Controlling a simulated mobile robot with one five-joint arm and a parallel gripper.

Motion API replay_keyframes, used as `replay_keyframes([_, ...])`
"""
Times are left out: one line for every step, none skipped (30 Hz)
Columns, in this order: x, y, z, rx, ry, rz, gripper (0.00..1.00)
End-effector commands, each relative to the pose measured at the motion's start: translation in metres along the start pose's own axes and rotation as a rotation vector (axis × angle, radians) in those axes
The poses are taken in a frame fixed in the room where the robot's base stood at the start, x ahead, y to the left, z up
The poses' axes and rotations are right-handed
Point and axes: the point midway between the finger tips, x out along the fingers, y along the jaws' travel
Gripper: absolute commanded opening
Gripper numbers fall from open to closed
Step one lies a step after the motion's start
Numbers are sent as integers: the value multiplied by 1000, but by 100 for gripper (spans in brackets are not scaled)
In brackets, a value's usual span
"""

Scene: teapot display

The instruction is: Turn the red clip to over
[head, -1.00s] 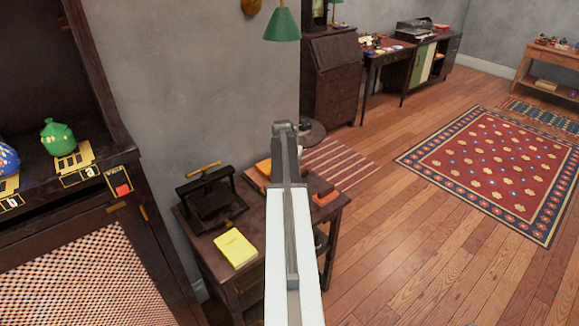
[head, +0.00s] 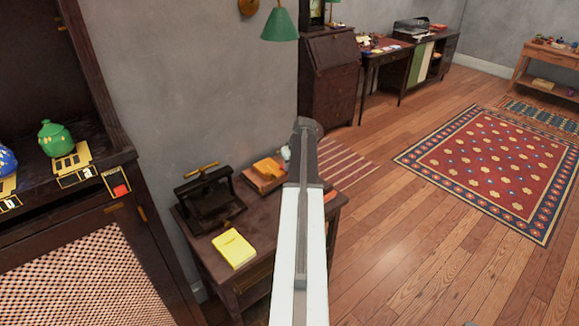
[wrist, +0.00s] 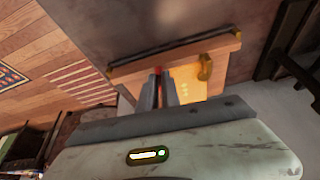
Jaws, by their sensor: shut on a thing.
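In the wrist view my gripper (wrist: 159,88) is shut on a small red piece, which I take to be the red clip (wrist: 158,71). Only a sliver of it shows between the fingertips. A tan wooden box or board (wrist: 205,75) with a brass fitting (wrist: 205,67) lies just beyond the fingers. In the head view my arm hides the gripper and most of a red-orange thing (head: 330,195) at the right of the small dark table (head: 275,222). I cannot tell whether this is the clip.
A dark press (head: 208,197), a yellow pad (head: 234,248) and a wooden box with an orange top (head: 265,172) stand on the table. The cabinet (head: 85,255) at left carries a card with a red patch (head: 120,189). Open floor lies to the right.

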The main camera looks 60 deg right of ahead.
Motion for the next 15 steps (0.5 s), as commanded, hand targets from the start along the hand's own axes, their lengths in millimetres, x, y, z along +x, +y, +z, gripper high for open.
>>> replay_keyframes([0, 1, 3, -17, -8, -9, 0])
replay_keyframes([0, 1, 3, -28, -7, -13, 0])
replay_keyframes([0, 1, 3, -40, -7, -18, 0])
replay_keyframes([0, 1, 3, -49, -7, -22, 0])
replay_keyframes([0, 2, 3, -57, -7, -25, 0])
replay_keyframes([0, 2, 3, -65, -8, -28, 0])
replay_keyframes([0, 2, 3, -70, -8, -30, 0])
replay_keyframes([0, 2, 3, -75, -8, -32, 0])
replay_keyframes([0, 2, 3, -80, -9, -34, 0])
replay_keyframes([0, 2, 3, -83, -9, -35, 0])
replay_keyframes([0, 2, 4, -86, -9, -36, 0])
replay_keyframes([0, 2, 4, -88, -9, -37, 0])
replay_keyframes([0, 2, 4, -89, -9, -37, 0])
replay_keyframes([0, 2, 4, -90, -9, -38, 0])
replay_keyframes([0, 2, 4, -90, -9, -38, 0])
